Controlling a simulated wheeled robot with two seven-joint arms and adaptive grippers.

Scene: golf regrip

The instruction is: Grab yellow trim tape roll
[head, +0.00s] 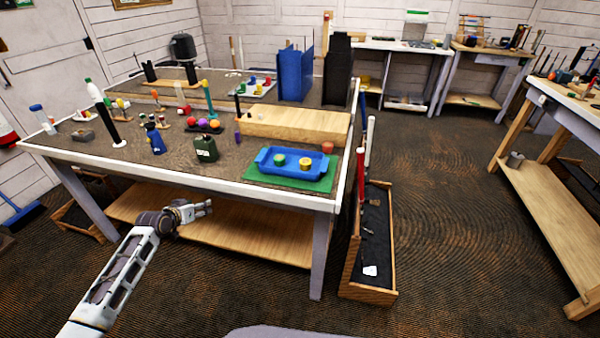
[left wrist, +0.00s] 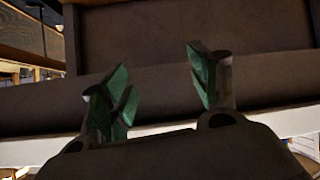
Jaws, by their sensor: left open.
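A yellow tape roll (head: 305,164) sits in the right half of a blue tray (head: 262,163) at the front right of the large workbench. A green roll (head: 279,160) sits to its left in the same tray. My left gripper (head: 209,207) is in front of the bench's front edge, lower than the tray and to its left, apart from it. In the left wrist view its two green-padded fingers (left wrist: 160,88) stand apart with nothing between them. The rolls cannot be made out in that view. My right gripper is out of view.
The tray rests on a green mat (head: 322,184) near the bench corner. A wooden block (head: 290,125) lies behind it, with a dark green can (head: 205,149) to its left. A wooden bin of clubs (head: 380,291) stands right of the bench. Open floor lies further right.

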